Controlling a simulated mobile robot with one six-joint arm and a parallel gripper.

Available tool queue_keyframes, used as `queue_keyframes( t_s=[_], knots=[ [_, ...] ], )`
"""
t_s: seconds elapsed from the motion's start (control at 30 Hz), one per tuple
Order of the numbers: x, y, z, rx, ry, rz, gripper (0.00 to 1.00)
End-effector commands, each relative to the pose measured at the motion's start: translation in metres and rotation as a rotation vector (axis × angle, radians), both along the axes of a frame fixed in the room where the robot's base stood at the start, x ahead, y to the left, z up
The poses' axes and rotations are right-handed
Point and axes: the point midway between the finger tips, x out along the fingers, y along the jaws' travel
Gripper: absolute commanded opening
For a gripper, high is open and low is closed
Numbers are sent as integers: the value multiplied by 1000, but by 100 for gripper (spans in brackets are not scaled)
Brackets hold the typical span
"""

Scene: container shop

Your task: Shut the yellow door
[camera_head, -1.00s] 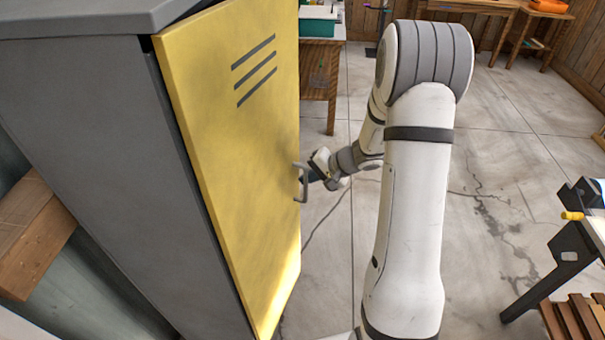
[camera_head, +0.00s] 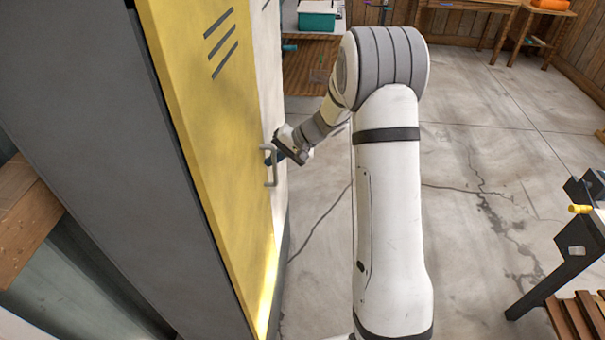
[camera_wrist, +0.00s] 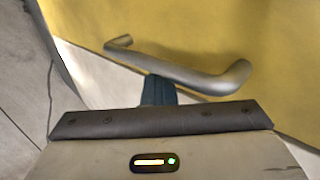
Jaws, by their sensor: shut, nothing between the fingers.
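The yellow door (camera_head: 208,130) is on the grey cabinet (camera_head: 85,140) at the left in the head view. It has dark slots near its top and a grey bar handle (camera_head: 270,172) by its far edge. How far the door stands from its frame is hard to tell. My gripper (camera_head: 276,158) is shut and empty at the handle. In the wrist view, the dark teal fingers (camera_wrist: 157,90) are right at the handle bar (camera_wrist: 180,68), in front of the yellow door (camera_wrist: 270,45). The bar partly hides the fingertips, so contact is unclear.
A pale panel (camera_head: 268,75) shows beyond the door's far edge. A table with a teal bin (camera_head: 317,17) stands behind. A dark-framed bench (camera_head: 560,265) is at the right. A wooden ledge (camera_head: 25,210) is at the lower left.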

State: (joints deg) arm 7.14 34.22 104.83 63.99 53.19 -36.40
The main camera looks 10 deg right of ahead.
Motion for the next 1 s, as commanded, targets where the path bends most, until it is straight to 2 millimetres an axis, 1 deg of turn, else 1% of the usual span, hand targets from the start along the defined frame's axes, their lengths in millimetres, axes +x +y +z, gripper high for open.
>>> queue_keyframes(
  t_s=[0.03,0.07,0.3,0.43,0.53,0.67,0.77,0.8,1.0],
  knots=[
    [2,7,-1,4,-1,13,0],
    [2,8,0,4,0,16,0],
    [2,11,2,8,0,21,0],
    [2,10,3,10,-2,21,0],
    [1,5,2,11,-3,20,0],
    [-2,-15,0,10,-3,18,0],
    [-6,-38,-2,8,-2,15,0],
    [-8,-45,9,7,-6,15,0],
    [-19,-80,41,4,-4,12,0]
  ],
)
